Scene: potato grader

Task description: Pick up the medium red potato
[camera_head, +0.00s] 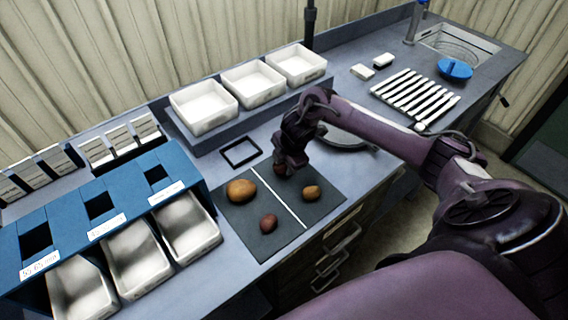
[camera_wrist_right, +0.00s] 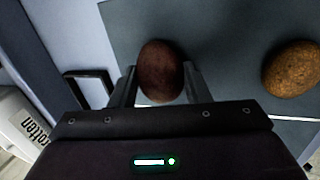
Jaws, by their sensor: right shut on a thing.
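My right gripper (camera_head: 284,164) is over the far edge of the dark mat (camera_head: 251,245). In the right wrist view its two fingers (camera_wrist_right: 160,82) stand on either side of a dark red potato (camera_wrist_right: 160,62), shut on it. In the head view that potato is mostly hidden by the gripper. A speckled tan potato (camera_wrist_right: 292,68) also shows at the right of the wrist view. My left gripper is out of view.
A blue sorter (camera_head: 128,196) with metal chutes stands at left. White bins (camera_head: 203,106) sit on a raised shelf behind the mat. A small black frame (camera_head: 240,152) lies beside the mat. A slatted rack (camera_head: 415,95) and a sink (camera_head: 458,44) are at right.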

